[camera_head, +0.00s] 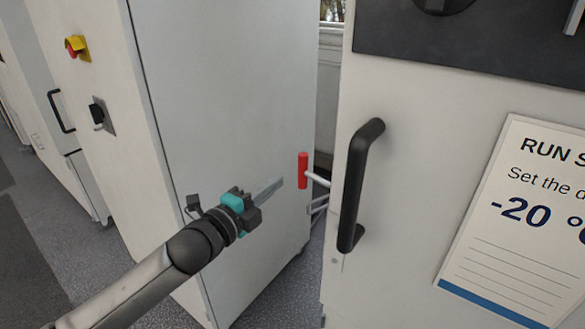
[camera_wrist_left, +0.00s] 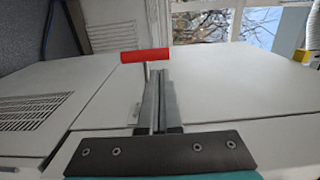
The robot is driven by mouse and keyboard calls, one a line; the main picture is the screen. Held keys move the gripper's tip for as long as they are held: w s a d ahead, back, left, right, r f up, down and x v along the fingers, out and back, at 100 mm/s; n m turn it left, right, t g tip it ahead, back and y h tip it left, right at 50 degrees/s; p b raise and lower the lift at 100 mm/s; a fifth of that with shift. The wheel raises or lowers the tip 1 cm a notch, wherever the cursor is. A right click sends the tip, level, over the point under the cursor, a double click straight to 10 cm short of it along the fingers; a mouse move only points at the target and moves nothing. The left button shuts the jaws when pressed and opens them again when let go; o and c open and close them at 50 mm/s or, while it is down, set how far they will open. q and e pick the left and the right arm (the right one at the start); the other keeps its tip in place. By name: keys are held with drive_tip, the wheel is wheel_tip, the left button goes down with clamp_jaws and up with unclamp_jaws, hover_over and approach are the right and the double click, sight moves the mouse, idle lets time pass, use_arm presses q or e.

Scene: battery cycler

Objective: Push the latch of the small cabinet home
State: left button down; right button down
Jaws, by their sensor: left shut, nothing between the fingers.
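The latch is a red grip (camera_head: 303,170) on a thin metal rod, standing out from the left side of the small cabinet (camera_head: 400,90) at the right of the head view. My left gripper (camera_head: 279,184) is shut and empty, its fingers pointing at the red grip from the left with a small gap in the head view. In the left wrist view the red grip (camera_wrist_left: 146,55) lies crosswise just beyond the fingertips (camera_wrist_left: 159,72). I cannot tell whether they touch. The rod's far end is partly hidden by the cabinet edge. My right gripper is not in view.
A tall grey cabinet (camera_head: 220,100) stands behind my left arm. The small cabinet's front has a black handle (camera_head: 358,185) and a printed sign (camera_head: 520,220). A narrow gap separates the two cabinets. A red stop button (camera_head: 75,46) is at the upper left.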

sight(300, 163)
use_arm(q)
drive_tip(key=shift+x, duration=3.5)
drive_tip(key=shift+w, duration=0.15)
